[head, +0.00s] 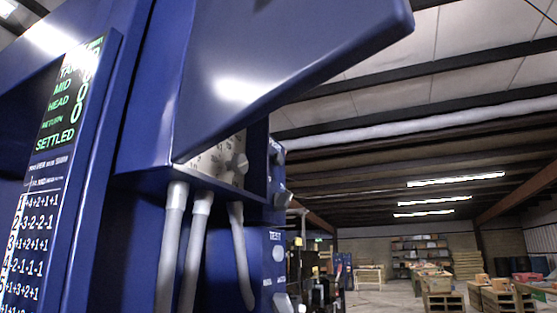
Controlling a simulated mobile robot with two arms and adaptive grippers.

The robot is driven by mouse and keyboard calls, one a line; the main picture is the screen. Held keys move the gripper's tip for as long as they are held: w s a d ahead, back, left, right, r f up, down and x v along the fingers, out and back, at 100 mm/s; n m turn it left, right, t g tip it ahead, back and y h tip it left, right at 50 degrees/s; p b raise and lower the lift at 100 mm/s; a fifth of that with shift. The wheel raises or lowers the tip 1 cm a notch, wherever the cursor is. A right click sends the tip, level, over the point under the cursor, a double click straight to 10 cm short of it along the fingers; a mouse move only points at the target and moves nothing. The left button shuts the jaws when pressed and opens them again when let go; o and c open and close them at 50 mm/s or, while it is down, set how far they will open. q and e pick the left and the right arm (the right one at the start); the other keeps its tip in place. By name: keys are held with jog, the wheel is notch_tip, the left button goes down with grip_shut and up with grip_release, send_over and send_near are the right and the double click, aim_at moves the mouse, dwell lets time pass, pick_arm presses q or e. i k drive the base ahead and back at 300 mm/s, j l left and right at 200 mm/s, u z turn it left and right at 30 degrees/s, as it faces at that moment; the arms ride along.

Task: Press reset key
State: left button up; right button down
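A blue machine cabinet (138,120) fills the left and middle of the head view, very close. A dark display (62,110) on it has green text reading MID, HEAD, RETURN and SETTLED, with a printed number chart (30,250) below. A side panel (266,262) carries a label reading TEST, a round pale button (278,254) and a grey knob or key (282,302) at the bottom edge. I cannot make out a reset label. Neither of my grippers shows.
A blue hood (290,60) juts out over a dial panel (222,160). Thick grey cables (196,240) hang below it. Wooden crates (495,298) and shelves (420,250) stand far right on an open warehouse floor.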

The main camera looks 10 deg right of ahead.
aim_at(277, 158)
jog(key=i+l, duration=0.1)
jog(key=l, duration=0.3)
jog(key=i+l, duration=0.1)
jog(key=l, duration=0.3)
jog(key=i+l, duration=0.1)
jog(key=l, duration=0.3)
jog(key=i+l, duration=0.1)
jog(key=l, duration=0.3)
jog(key=i+l, duration=0.1)
jog(key=l, duration=0.3)
jog(key=u, duration=1.35)
